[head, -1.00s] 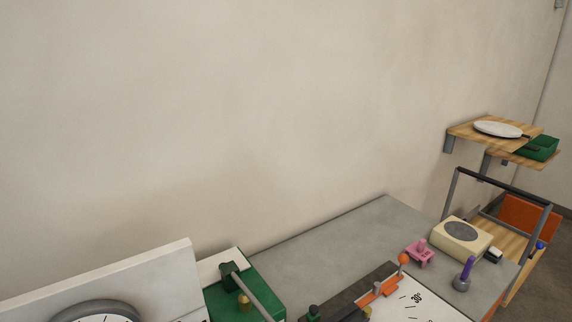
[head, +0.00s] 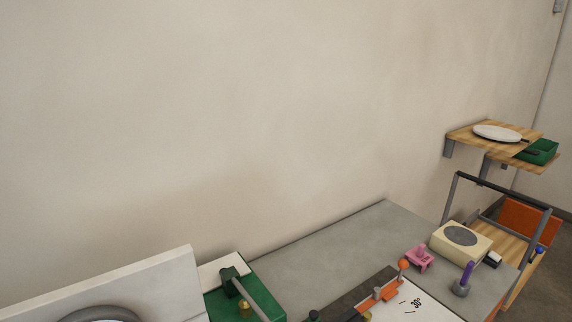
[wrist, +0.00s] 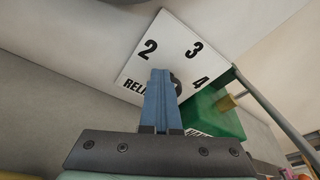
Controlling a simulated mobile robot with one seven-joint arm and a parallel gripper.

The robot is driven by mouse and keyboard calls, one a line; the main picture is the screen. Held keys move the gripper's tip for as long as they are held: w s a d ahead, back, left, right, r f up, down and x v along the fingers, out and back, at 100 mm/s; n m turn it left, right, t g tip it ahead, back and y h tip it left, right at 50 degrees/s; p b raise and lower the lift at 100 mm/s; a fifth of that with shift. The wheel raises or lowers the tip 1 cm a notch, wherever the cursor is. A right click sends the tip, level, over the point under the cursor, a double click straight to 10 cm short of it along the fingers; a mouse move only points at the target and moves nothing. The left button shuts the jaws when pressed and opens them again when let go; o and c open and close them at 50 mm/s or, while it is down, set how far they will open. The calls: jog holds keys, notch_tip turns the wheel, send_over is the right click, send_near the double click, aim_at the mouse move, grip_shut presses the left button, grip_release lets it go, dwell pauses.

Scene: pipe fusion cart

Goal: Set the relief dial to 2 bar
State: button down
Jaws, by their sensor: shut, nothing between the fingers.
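The white relief plate (wrist: 138,72) shows in the wrist view with the numbers 2, 3 and 4 and part of the word "RELIEF". A dark round knob (wrist: 177,84) sits on it, mostly hidden behind my fingers, so its pointer setting cannot be read. My gripper (wrist: 160,73) has blue fingers, closed together and empty, in front of the plate at the knob's left. Whether the fingertips touch the knob cannot be told. In the head view my gripper is out of sight, and a white plate (head: 218,271) beside the green block shows only in part.
A green block (head: 249,291) with a lever stands right beside the relief plate; it also shows in the wrist view (wrist: 215,117). A white panel with a grey-rimmed gauge (head: 100,313) is at left. The grey cart top (head: 330,248) has free room toward the wall.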

jog(key=shift+d, duration=0.15)
jog(key=v, duration=0.4)
jog(key=f+v, duration=0.1)
jog(key=shift+s+d+r, duration=0.15)
jog(key=shift+s+d, duration=0.1)
jog(key=shift+s, duration=0.15)
jog(key=shift+r+p, duration=0.1)
jog(key=shift+p, duration=0.2)
jog(key=w+a+r+p, duration=0.1)
jog(key=w+p, duration=0.2)
jog(key=w, duration=0.3)
jog(key=shift+w, duration=0.3)
dwell(0.8)
